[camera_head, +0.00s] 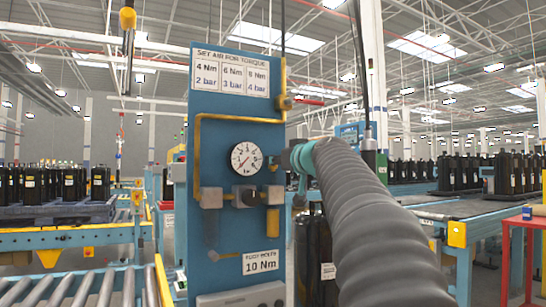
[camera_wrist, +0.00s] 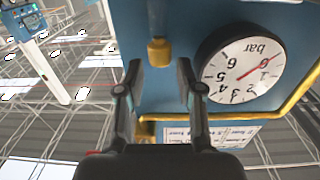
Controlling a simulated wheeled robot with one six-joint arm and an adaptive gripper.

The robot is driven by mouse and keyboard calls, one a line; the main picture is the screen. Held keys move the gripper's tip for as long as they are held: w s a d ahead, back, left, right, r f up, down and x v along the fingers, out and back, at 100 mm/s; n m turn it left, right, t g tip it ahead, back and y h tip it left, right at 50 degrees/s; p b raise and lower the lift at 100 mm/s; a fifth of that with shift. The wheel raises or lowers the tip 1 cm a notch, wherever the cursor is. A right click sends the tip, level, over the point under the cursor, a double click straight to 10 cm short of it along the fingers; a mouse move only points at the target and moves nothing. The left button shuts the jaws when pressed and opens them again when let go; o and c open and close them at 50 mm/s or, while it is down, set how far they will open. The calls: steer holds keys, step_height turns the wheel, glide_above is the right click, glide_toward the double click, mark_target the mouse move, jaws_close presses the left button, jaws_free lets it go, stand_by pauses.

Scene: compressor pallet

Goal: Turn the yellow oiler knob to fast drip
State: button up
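The yellow oiler knob (camera_wrist: 159,51) shows in the wrist view on the blue panel (camera_wrist: 210,12), just beyond the gap between my fingertips. In the head view the small yellow knob (camera_head: 272,164) is just right of the gauge, close to my gripper and partly hard to make out. My gripper (camera_wrist: 159,78) is open, with one finger on each side of the knob's line and nothing visible between them. In the head view my gripper (camera_head: 283,159) reaches the panel's right side. Whether a finger touches the knob cannot be told.
The round white gauge (camera_wrist: 252,68) is close beside my right finger in the wrist view. A yellow pipe (camera_wrist: 303,88) runs around it. Below the gauge in the head view are a dark regulator (camera_head: 245,195) and a yellow bowl (camera_head: 272,222). A roller conveyor (camera_head: 75,288) lies left.

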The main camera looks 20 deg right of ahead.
steer(key=shift+w, duration=0.95)
jaws_close()
steer(key=shift+f+y, duration=0.1)
steer(key=shift+y, duration=0.2)
